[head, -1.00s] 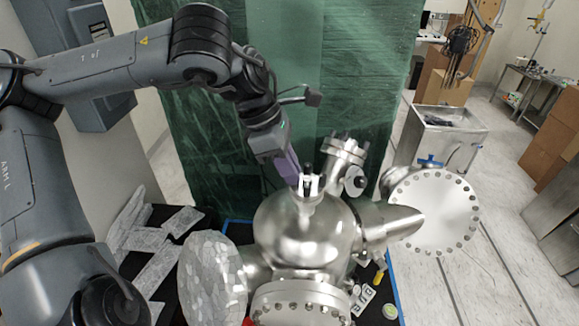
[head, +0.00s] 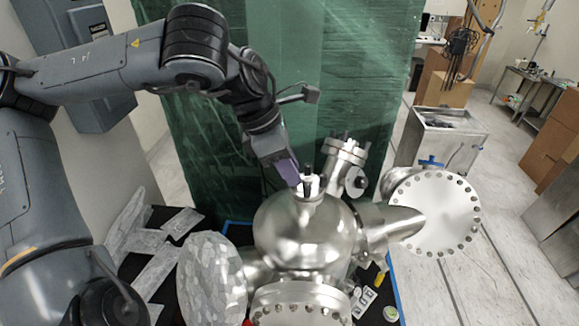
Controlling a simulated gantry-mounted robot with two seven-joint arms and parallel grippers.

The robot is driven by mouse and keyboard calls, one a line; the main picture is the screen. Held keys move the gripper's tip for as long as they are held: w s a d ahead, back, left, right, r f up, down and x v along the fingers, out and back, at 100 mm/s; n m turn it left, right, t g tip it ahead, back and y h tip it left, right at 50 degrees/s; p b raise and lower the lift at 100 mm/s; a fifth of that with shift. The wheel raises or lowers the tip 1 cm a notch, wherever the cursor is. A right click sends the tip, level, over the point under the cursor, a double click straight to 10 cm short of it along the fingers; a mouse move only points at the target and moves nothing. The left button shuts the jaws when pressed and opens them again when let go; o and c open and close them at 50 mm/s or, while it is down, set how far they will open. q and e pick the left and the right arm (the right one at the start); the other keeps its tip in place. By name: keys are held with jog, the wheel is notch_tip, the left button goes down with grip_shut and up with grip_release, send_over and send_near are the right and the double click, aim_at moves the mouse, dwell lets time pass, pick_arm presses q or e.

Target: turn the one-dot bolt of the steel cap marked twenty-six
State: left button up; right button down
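A round steel vacuum chamber (head: 295,232) stands at the centre of the head view. On its top is a small steel port with a cap and dark bolts (head: 308,178). My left gripper (head: 292,180), with purple fingers, reaches down from the upper left to the left side of this top cap. The fingertips are at or close to the cap; I cannot tell whether they touch a bolt or how far apart they are. No number or dot marks are readable, so I cannot tell which cap is twenty-six. My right gripper does not show.
An angled port (head: 345,153) with dark bolts rises behind the top cap. A large bolted flange (head: 433,212) sticks out right, and a foil-wrapped disc (head: 212,280) stands left. Foil sheets (head: 158,262) lie at the lower left. A green curtain (head: 300,70) hangs behind.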

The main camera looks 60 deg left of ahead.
pick_arm(q)
jog(key=v, duration=1)
jog(key=shift+r+b, duration=0.35)
jog(key=shift+b, duration=0.05)
jog(key=shift+s, duration=0.1)
